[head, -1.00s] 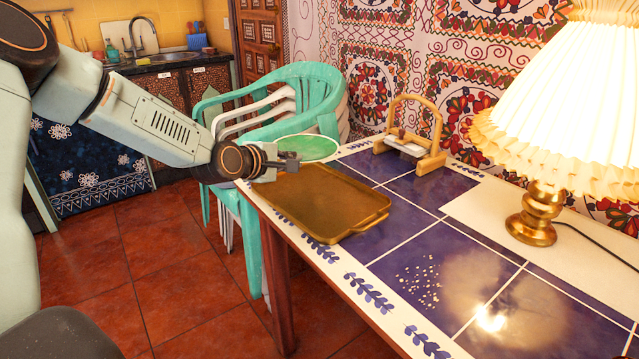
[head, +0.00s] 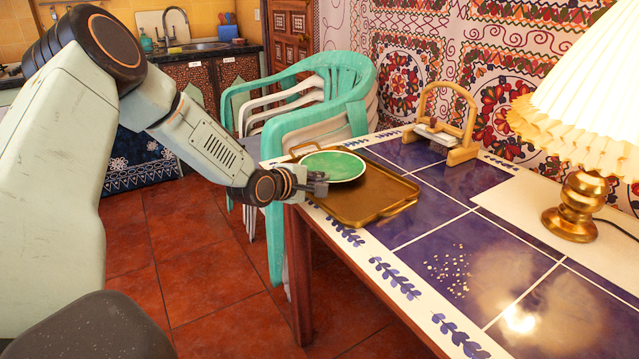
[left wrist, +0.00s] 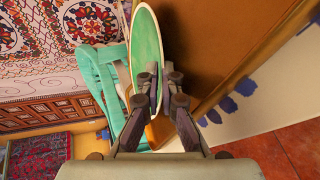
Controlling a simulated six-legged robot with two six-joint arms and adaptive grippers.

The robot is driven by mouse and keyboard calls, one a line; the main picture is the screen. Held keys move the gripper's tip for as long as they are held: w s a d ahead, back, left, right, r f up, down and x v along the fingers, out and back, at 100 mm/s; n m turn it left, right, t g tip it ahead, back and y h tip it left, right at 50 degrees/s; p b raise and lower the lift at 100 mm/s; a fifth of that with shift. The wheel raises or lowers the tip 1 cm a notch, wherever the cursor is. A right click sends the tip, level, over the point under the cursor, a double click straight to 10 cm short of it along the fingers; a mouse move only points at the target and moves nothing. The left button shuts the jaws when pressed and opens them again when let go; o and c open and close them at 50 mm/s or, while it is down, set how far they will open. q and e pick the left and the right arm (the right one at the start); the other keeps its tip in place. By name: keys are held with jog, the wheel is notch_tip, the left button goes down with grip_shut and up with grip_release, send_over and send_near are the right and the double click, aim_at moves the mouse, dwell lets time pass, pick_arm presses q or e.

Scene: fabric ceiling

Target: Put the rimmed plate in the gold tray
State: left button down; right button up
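The rimmed plate (head: 335,165) is green with a pale rim. In the head view it is over the far left part of the gold tray (head: 385,190), roughly level; I cannot tell whether it touches the tray floor. My left gripper (head: 318,183) is shut on the plate's near edge. In the left wrist view the plate (left wrist: 147,50) shows with its rim between the fingers (left wrist: 160,88), and the brown tray surface (left wrist: 205,40) lies beside it. My right gripper is not in view.
The tray lies at the left end of a blue-tiled table (head: 440,235). A wooden-framed stand (head: 460,150) is at the back, and a lamp (head: 578,205) stands at right. Stacked green and white chairs (head: 345,85) are close behind the table's left end.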

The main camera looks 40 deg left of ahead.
pick_arm(q)
jog(key=c, duration=2)
grip_release()
jog(key=shift+o, duration=1)
jog(key=shift+s+r, duration=0.25)
jog(key=shift+w+f, duration=0.1)
